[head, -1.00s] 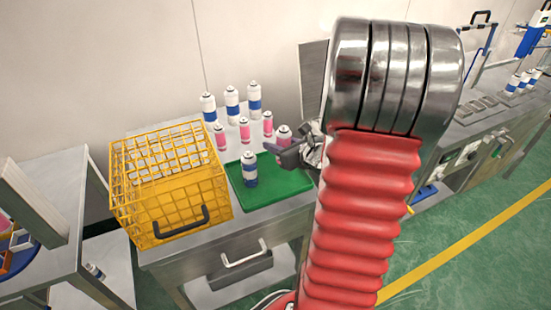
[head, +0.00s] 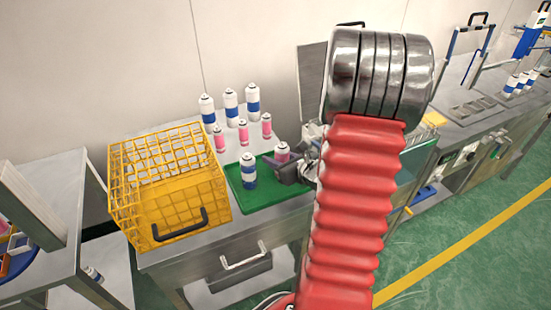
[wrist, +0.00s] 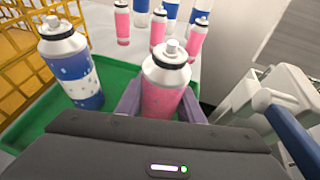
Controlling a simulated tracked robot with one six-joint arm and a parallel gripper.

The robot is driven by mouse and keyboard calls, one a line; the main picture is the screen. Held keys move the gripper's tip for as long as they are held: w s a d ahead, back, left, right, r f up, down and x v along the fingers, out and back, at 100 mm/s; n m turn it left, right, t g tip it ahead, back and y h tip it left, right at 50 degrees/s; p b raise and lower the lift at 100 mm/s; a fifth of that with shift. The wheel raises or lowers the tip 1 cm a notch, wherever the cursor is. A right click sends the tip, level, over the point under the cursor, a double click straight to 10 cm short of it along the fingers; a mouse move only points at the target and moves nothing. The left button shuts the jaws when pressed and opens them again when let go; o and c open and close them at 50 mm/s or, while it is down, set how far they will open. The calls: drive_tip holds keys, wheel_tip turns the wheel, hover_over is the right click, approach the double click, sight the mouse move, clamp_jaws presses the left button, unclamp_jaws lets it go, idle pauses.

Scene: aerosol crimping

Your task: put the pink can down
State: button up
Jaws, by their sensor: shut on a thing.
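The pink can (wrist: 163,88) stands upright between the two fingers of my gripper (wrist: 161,110) in the wrist view. In the head view the pink can (head: 282,152) is over the right part of the green tray (head: 270,192), with my gripper (head: 285,168) shut on it from the right. Its base is hidden, so I cannot tell whether it touches the tray. A blue and white can (head: 248,170) stands upright on the tray to its left; it also shows in the wrist view (wrist: 72,70).
Behind the tray stand several pink cans (head: 243,132) and blue-banded white cans (head: 231,104). A yellow wire crate (head: 170,190) is left of the tray. A white device with a blue lever (wrist: 290,125) is close on the right in the wrist view. The tray's front part is clear.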

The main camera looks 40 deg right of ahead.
drive_tip(key=shift+f, duration=0.1)
drive_tip(key=o, duration=1.1)
